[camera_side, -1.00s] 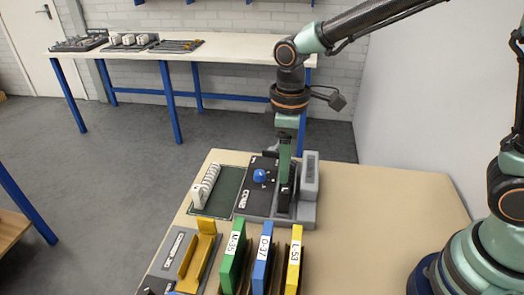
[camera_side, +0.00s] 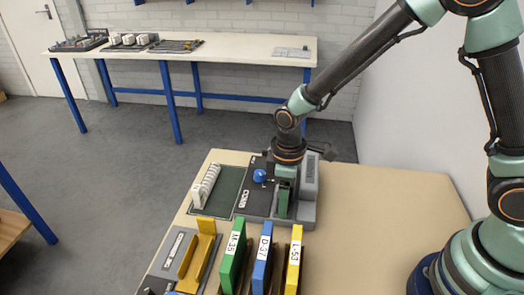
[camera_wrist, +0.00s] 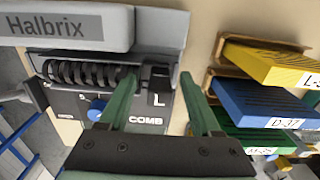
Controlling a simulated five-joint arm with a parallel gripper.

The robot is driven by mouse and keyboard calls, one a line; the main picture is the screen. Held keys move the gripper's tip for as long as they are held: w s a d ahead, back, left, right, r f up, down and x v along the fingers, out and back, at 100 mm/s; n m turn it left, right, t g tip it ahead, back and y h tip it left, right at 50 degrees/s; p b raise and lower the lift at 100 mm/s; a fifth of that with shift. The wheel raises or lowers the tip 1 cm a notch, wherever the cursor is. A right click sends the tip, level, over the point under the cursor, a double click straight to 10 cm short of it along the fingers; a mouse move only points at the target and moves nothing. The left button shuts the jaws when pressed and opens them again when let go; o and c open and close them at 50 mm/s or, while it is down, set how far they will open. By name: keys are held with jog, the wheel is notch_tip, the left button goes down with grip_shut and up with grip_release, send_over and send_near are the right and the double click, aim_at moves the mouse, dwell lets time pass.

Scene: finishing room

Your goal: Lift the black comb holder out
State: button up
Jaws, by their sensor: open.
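The grey and black comb machine (camera_side: 258,200) stands on the near table, with a blue knob (camera_side: 260,175). In the wrist view its panel reads COMB and L, beside a dark coil row (camera_wrist: 85,74). What looks like the black comb holder (camera_wrist: 158,76) sits at the end of that row, in the machine. My gripper (camera_wrist: 158,82) is open over it, one finger to each side, with a gap visible at least on the right. In the side view my gripper (camera_side: 284,203) is low at the machine's right part and largely hides the holder.
A grey housing marked Halbrix (camera_wrist: 70,27) lies close to the fingers. Green (camera_side: 233,255), blue (camera_side: 262,258) and yellow (camera_side: 293,260) labelled upright pieces stand in front. A white comb-like row (camera_side: 206,186) lies left on a dark mat. The table's right side is clear.

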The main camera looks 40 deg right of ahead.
jog(key=shift+c, duration=0.3)
grip_shut()
jog(key=shift+r, duration=0.1)
